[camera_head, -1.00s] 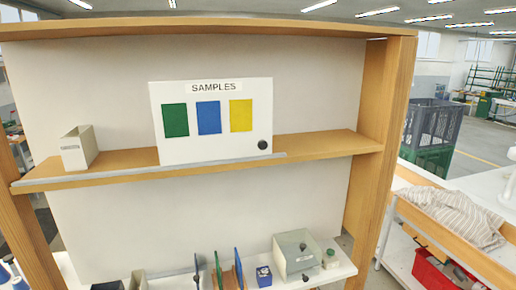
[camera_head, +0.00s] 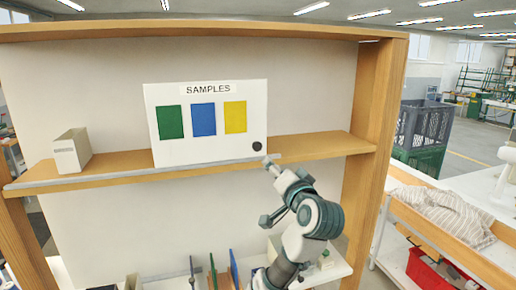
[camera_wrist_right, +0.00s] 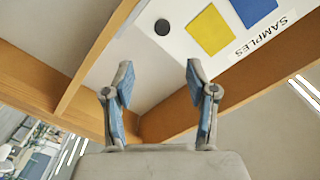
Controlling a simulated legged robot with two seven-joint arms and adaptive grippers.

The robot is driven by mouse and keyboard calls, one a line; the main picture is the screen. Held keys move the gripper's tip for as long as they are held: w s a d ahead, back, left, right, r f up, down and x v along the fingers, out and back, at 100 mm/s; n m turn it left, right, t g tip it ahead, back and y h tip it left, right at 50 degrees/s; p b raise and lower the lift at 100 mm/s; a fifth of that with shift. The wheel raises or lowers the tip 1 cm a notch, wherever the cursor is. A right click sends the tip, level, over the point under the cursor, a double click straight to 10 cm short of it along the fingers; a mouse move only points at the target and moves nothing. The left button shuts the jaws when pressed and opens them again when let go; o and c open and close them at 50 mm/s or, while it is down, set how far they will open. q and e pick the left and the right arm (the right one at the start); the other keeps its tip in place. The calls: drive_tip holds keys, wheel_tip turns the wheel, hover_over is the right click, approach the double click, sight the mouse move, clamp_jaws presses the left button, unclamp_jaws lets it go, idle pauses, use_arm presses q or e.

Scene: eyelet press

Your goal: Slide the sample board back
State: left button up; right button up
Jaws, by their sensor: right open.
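The white sample board (camera_head: 212,150), marked SAMPLES with green, blue and yellow patches, stands upright on the wooden shelf (camera_head: 325,143) behind its grey front lip. A black knob (camera_head: 257,146) is at its lower right corner. My right gripper (camera_head: 267,191) is open and empty just below and right of the knob, apart from the board. In the right wrist view, the open fingers (camera_wrist_right: 158,80) point toward the board, whose knob (camera_wrist_right: 162,27) shows beyond and between the fingertips; the board (camera_wrist_right: 185,48) appears upside down there. My left gripper is not in view.
A small white box (camera_head: 72,151) stands at the shelf's left end. The shelf right of the board is clear, up to the wooden side post (camera_head: 378,110). Upright panels (camera_head: 212,274) and other items on the lower surface are partly hidden by my right arm.

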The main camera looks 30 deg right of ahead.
sight(258, 148)
drive_tip(key=p+x, duration=0.5)
drive_tip(key=x, duration=1.1)
drive_tip(key=shift+w+d+r, duration=0.1)
drive_tip(key=shift+d, duration=0.15)
drive_tip(key=shift+w, duration=0.45)
drive_tip(key=shift+c, duration=0.2)
drive_tip(key=shift+s, duration=0.1)
clamp_jaws()
